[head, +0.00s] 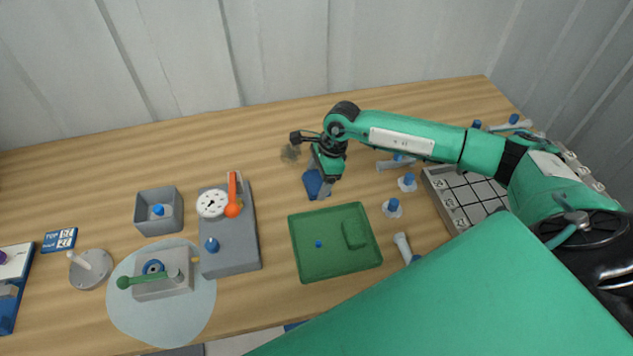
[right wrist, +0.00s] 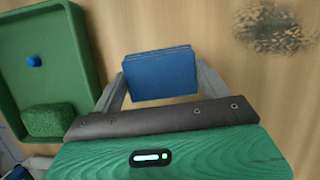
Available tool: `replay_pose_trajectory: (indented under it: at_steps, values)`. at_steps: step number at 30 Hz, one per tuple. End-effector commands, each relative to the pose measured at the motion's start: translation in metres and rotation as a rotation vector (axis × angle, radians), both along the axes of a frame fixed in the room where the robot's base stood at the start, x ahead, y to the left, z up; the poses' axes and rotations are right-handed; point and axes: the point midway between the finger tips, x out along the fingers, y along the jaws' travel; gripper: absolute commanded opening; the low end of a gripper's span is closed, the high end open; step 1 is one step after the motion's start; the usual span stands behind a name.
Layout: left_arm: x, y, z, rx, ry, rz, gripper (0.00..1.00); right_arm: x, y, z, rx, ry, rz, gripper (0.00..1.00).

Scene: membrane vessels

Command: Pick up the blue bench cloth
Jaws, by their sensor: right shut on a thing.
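The blue bench cloth (head: 313,183) is a small folded dark blue block. In the head view it sits at my right gripper (head: 319,190), behind the green tray. In the right wrist view the cloth (right wrist: 160,73) lies between the two grey fingers of the right gripper (right wrist: 160,85), which is shut on it. I cannot tell whether the cloth touches the table. My left gripper is not in view.
A green tray (head: 304,270) holds a green sponge (head: 355,233) and a small blue piece. A grey block with a dial (head: 211,204) stands left of it. Blue-capped vessels (head: 392,207) and a grey rack (head: 440,197) stand to the right. A dark smudge (head: 290,153) marks the table.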

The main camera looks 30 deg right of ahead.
Motion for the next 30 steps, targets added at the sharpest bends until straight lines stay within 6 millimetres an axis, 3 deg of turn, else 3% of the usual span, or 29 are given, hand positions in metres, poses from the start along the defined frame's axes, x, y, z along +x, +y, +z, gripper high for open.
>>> replay_pose_trajectory:
  at_steps: [5,11,17,24,30]
  values:
    - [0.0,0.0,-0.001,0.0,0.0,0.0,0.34,0.001,0.0,0.003,0.001,-0.001,0.001,0.54]
    - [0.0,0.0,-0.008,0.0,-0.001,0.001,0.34,0.001,0.0,0.023,0.0,-0.003,0.0,0.54]
    - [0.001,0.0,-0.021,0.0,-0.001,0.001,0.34,0.001,0.0,0.07,0.001,-0.007,0.002,0.54]
    - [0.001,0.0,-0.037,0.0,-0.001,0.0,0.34,0.001,0.0,0.14,0.001,-0.007,0.002,0.54]
    - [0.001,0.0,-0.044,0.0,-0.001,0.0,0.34,0.001,0.0,0.18,0.0,-0.003,0.0,0.54]
